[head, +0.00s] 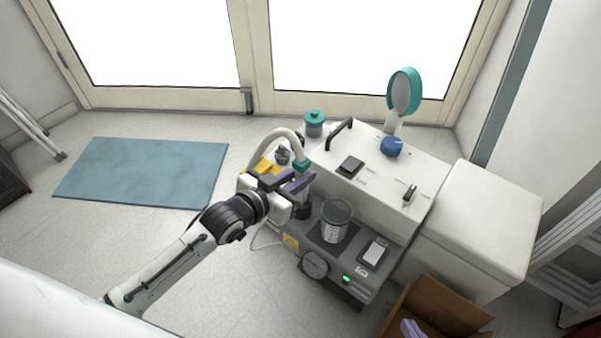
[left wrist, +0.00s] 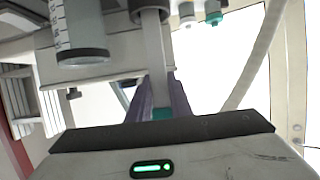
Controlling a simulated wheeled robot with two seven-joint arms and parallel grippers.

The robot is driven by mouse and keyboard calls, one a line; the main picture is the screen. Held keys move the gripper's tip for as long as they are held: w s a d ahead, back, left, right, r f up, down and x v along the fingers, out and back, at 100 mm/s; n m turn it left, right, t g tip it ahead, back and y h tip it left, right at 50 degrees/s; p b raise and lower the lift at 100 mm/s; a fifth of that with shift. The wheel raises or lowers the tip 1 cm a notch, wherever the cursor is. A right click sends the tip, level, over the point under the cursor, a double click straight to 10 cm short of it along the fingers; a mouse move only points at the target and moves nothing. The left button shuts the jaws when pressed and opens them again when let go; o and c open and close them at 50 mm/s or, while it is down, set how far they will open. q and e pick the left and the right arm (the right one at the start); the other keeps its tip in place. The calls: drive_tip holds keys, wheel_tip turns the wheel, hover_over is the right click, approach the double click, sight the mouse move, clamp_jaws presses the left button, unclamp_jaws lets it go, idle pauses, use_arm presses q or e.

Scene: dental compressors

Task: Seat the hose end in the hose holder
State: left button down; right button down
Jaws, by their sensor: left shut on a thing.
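The beige hose (head: 278,136) arches over to its end, which has a teal collar (head: 301,165). My left gripper (head: 298,184) is shut on this hose end. In the left wrist view, the teal collar (left wrist: 162,114) shows between the purple fingers, and a pale grey tube (left wrist: 154,55) runs from it to a dark cup (left wrist: 150,12). That cup, seemingly the hose holder (head: 303,211), stands below the gripper in the head view. I cannot tell whether the tube is inside it or in front.
A clear jar with a dark rim (head: 335,222) stands close right of the holder on the grey compressor base (head: 340,278). The white cabinet (head: 390,178) rises behind, carrying a teal ring (head: 404,92) on a stand. An open cardboard box (head: 455,312) is at lower right.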

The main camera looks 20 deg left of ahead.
use_arm(q)
drive_tip(key=c, duration=1.5)
unclamp_jaws()
drive_tip(key=shift+c, duration=0.2)
use_arm(e)
drive_tip(key=shift+f, duration=0.2)
use_arm(q)
drive_tip(key=shift+f, duration=0.1)
drive_tip(key=p+v, duration=0.3)
drive_tip(key=v, duration=0.7)
use_arm(e)
drive_tip(key=shift+s+d+r, duration=0.1)
drive_tip(key=shift+d+r, duration=0.05)
drive_tip(key=shift+r, duration=0.55)
drive_tip(key=shift+s+d+r, duration=0.1)
drive_tip(key=shift+r, duration=0.6)
use_arm(q)
drive_tip(key=shift+s, duration=0.2)
